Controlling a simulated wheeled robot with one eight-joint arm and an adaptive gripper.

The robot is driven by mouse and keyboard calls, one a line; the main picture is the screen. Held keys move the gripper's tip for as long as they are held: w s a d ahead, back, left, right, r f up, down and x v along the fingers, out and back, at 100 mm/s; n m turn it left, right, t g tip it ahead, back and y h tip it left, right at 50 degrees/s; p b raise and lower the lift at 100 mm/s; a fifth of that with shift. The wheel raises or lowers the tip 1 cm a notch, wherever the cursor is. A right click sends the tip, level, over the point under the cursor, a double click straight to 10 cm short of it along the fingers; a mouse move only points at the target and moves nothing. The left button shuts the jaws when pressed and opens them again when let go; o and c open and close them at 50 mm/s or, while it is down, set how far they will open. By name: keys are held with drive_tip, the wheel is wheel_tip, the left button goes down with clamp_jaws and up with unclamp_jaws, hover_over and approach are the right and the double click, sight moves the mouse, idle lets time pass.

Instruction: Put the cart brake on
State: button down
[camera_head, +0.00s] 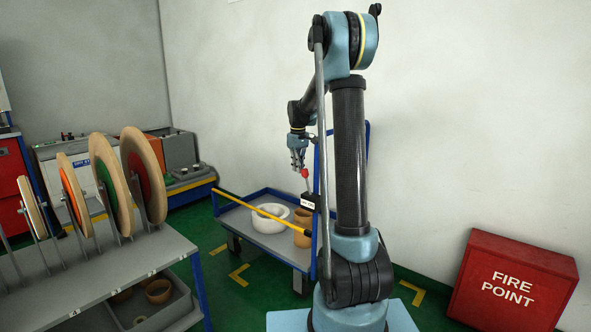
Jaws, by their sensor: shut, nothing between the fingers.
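The blue-framed cart (262,233) stands against the wall, partly hidden behind my arm. A lever with a red knob (304,172) rises from a black labelled block (308,201) at the cart's right end. It looks nearly upright; I take it for the brake. My gripper (299,166) points down with its fingers shut and empty. Its tips are at or just beside the red knob; I cannot tell whether they touch it. A yellow bar (262,213) slants across the front of the cart.
White rings (271,216) and brown rolls (302,226) lie on the cart. A grey rack (110,275) with several large tape reels stands at left. A red fire point box (513,280) is at right. Green floor shows between the rack and cart.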

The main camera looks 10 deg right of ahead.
drive_tip(key=shift+r, duration=0.1)
drive_tip(key=shift+s+d+r, duration=0.3)
drive_tip(key=shift+s+d, duration=0.2)
drive_tip(key=shift+w+a, duration=0.1)
wheel_tip(320, 180, up, 9)
drive_tip(key=w+a, duration=0.1)
drive_tip(key=shift+w+a, duration=0.15)
drive_tip(key=shift+w, duration=0.2)
idle(0.6)
drive_tip(key=shift+s, duration=0.15)
